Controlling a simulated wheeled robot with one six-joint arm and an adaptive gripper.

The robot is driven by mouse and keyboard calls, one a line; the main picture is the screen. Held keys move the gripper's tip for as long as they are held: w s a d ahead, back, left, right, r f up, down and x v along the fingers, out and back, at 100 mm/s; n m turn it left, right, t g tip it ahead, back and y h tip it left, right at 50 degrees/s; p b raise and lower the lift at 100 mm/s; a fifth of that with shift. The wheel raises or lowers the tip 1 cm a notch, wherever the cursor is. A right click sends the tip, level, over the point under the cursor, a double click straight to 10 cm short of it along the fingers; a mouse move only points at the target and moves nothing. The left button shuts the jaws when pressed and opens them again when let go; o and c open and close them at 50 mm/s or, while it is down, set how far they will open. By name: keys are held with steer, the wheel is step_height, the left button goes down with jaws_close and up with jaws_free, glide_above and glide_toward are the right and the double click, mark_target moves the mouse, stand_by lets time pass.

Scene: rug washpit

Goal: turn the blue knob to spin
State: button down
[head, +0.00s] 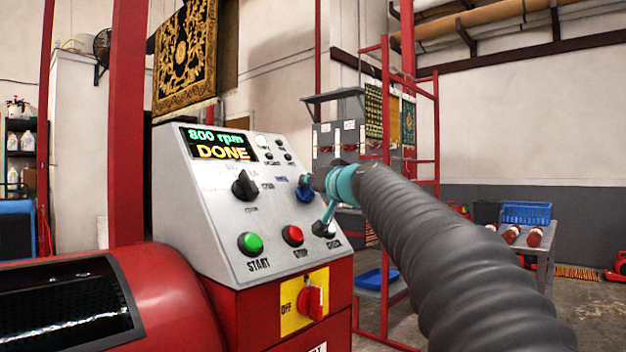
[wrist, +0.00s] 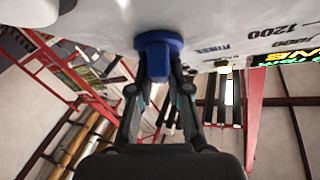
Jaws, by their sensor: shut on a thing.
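The blue knob (head: 304,190) sits on the sloped grey control panel (head: 215,245), right of the black knob. In the wrist view the blue knob (wrist: 158,50) is at the top middle, with a finger on each side of it. My gripper (wrist: 160,82) is shut on it. In the head view my teal wrist and dark sleeved arm reach in from the right and hide part of the panel's right side. The panel's display (head: 219,144) reads "800 rpm DONE". The print around the blue knob is too small or covered to tell its setting.
The panel also has a black knob (head: 245,186), a green start button (head: 250,243), a red stop button (head: 292,235) and a red switch on a yellow plate (head: 311,301). A red drum housing (head: 160,290) is at lower left. A table with a blue basket (head: 526,213) stands right.

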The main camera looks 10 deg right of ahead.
steer(key=shift+w+a+f, duration=0.15)
steer(key=shift+f, duration=0.45)
steer(key=c, duration=1.1)
jaws_free()
steer(key=shift+r, duration=0.15)
steer(key=shift+r, duration=0.1)
steer(key=shift+s+r, duration=0.1)
steer(key=shift+s, duration=0.35)
steer(key=v, duration=1.1)
steer(key=shift+s, duration=0.1)
